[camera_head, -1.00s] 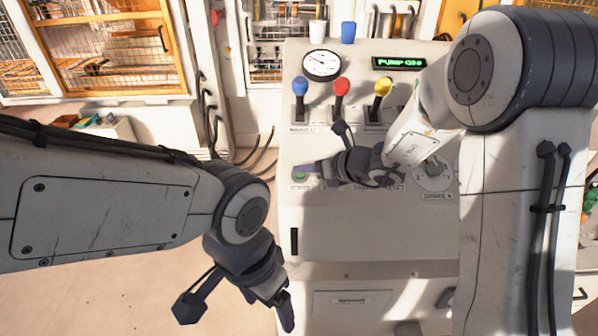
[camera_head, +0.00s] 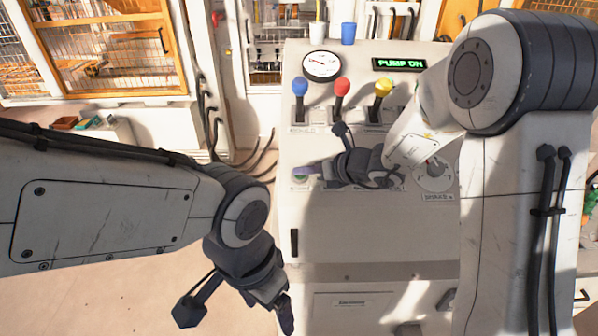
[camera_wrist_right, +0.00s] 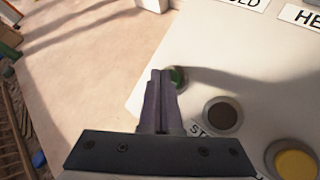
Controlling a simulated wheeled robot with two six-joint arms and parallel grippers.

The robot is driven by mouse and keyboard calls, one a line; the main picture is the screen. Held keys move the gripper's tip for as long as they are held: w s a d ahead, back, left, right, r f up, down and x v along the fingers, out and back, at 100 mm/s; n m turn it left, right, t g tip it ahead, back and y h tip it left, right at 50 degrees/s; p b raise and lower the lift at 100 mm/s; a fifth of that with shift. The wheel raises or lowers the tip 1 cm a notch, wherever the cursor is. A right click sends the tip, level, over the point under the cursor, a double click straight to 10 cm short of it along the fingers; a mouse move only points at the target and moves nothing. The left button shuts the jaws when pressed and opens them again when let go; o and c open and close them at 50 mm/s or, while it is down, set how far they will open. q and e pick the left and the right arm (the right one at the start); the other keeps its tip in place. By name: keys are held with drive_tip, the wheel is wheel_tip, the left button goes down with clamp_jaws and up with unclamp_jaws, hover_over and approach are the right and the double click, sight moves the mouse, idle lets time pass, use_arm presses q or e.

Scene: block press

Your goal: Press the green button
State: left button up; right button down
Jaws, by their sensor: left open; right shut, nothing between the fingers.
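The green button (camera_head: 299,180) is at the left edge of the sloped panel, partly covered by my right gripper. In the right wrist view the green button (camera_wrist_right: 179,76) shows just right of the fingertips. My right gripper (camera_head: 303,170) is shut and empty, its tips at the button; it also shows in the wrist view (camera_wrist_right: 160,76). I cannot tell how far the button is pressed in. The green display (camera_head: 400,65) reads "PUMP ON". My left gripper (camera_head: 284,312) is open and empty, low beside the panel's left edge.
Blue (camera_head: 300,86), red (camera_head: 342,86) and yellow (camera_head: 383,87) levers stand above the button. A dark button (camera_wrist_right: 222,115) and a yellow button (camera_wrist_right: 296,164) lie beside the green one. A dial (camera_head: 434,174) is at the right. Cables hang left of the panel.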

drive_tip(key=shift+s+r, duration=0.3)
drive_tip(key=shift+r, duration=0.4)
drive_tip(key=shift+r+p, duration=0.1)
drive_tip(key=shift+p, duration=0.2)
drive_tip(key=r+p, duration=0.1)
drive_tip(key=s+r+p, duration=0.1)
drive_tip(key=r, duration=0.1)
drive_tip(key=s+r+p, duration=0.1)
drive_tip(key=r, duration=0.1)
drive_tip(key=shift+s+r, duration=0.15)
drive_tip(key=shift+s, duration=0.1)
